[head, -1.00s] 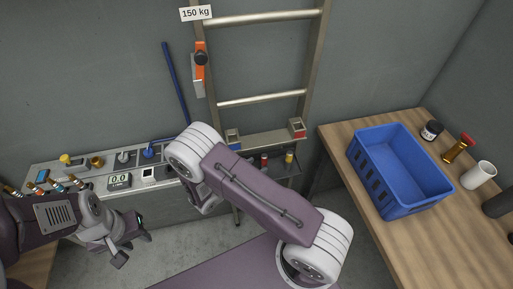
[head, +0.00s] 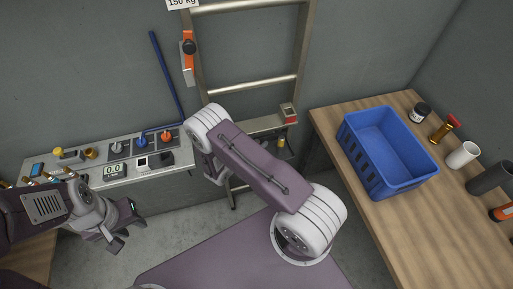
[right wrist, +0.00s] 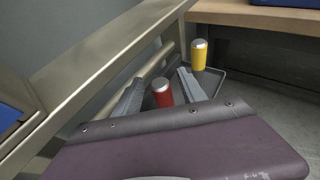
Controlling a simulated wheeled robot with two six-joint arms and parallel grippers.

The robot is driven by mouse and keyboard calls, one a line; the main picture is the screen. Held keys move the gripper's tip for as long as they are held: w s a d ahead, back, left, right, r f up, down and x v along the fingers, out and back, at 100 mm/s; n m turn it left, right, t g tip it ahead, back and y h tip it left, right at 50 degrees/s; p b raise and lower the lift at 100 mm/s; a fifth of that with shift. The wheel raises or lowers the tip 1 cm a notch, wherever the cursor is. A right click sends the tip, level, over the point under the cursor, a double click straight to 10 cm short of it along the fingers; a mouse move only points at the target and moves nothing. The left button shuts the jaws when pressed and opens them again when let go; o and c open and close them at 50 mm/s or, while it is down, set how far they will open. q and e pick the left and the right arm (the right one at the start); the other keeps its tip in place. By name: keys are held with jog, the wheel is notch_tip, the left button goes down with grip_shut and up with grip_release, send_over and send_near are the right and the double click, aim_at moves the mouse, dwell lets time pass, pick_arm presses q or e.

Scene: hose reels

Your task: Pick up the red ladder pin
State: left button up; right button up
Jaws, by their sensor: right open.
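The red ladder pin (right wrist: 162,95) stands upright in the right wrist view, a red cylinder with a pale top. My right gripper (right wrist: 161,77) is open, with one grey finger on either side of the pin in that view. I cannot tell whether the fingers touch it. My purple wrist housing hides the pin's lower part. In the head view my right arm hides both the red pin and the right gripper. My left gripper (head: 128,227) is open and empty at the lower left, in front of the shelf.
A yellow pin (right wrist: 199,56) stands behind the red one, also visible in the head view (head: 282,142). A wooden bench (head: 322,122) with a blue crate (head: 409,184) is at right.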

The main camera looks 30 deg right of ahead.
jog(key=shift+d, duration=0.15)
grip_shut()
dwell(1.3)
